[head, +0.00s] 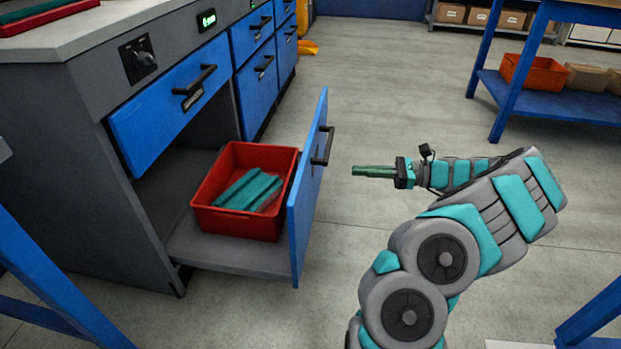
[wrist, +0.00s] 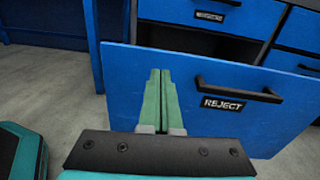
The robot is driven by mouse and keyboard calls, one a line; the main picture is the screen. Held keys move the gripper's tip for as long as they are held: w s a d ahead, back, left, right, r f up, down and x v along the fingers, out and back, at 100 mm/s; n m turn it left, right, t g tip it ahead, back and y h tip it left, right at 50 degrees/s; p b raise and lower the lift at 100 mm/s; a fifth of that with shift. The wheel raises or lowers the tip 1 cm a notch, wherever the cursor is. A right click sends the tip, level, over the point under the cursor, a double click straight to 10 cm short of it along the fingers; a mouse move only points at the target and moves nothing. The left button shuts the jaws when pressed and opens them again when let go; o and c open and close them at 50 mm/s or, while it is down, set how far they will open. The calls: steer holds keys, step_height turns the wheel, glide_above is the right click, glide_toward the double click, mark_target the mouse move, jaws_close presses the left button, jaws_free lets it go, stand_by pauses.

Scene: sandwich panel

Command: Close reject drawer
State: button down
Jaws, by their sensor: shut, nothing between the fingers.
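The reject drawer (head: 308,190) is pulled out from the lower part of the cabinet. Its blue front has a black bar handle (head: 323,146), and the wrist view shows the drawer front (wrist: 225,130) with a "REJECT" label (wrist: 223,104) under the handle (wrist: 238,88). A red bin (head: 245,222) with teal pieces (head: 249,191) sits inside the drawer. My gripper (head: 355,170) is shut and empty, to the right of the drawer front in the head view, pointing at it with a visible gap. In the wrist view its green fingertips (wrist: 160,72) overlap the front, left of the handle.
A closed blue drawer (head: 170,115) lies above the open one, with more closed drawers (head: 254,65) farther along the cabinet. A blue-legged table (head: 560,100) with an orange bin (head: 532,74) stands at the back right. The floor between is clear.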

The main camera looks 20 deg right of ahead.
mark_target(305, 168)
steer(key=shift+m+t, duration=0.4)
steer(key=shift+m, duration=0.2)
steer(key=x, duration=0.4)
steer(key=f+b+x, duration=0.1)
steer(key=x, duration=0.6)
steer(key=shift+w+a+f, duration=0.15)
steer(key=shift+w+a, duration=0.05)
steer(key=shift+w, duration=0.1)
steer(key=shift+w+a, duration=0.15)
